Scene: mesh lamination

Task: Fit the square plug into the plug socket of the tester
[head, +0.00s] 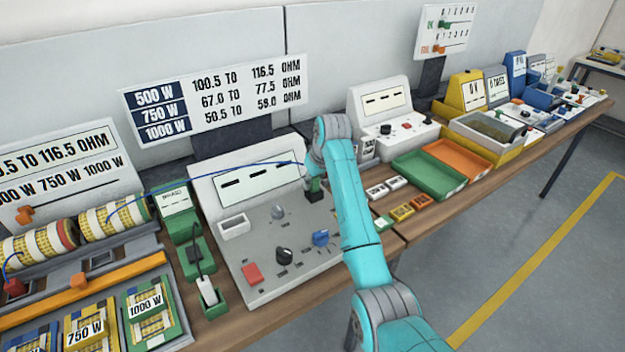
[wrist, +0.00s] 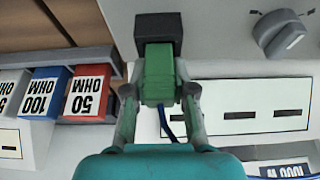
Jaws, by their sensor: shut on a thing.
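The tester (head: 222,185) is a light grey console with a sloped display and a grey control panel, in the middle of the head view. My gripper (wrist: 160,95) is shut on the green square plug (wrist: 159,72), one finger on each side. A blue cable runs from the plug to the left in the head view. The plug's far end meets a dark square block (wrist: 158,27), which looks like the plug socket on the panel. I cannot tell how deep the plug sits. In the head view the plug (head: 315,184) shows small under my wrist, upright over the panel.
A grey knob (wrist: 284,34) stands near the plug. The panel also has a black knob (head: 284,256), a blue knob (head: 320,238) and a red button (head: 252,273). Labelled blocks, a green tray (head: 428,176) and an orange tray (head: 458,158) lie to the right.

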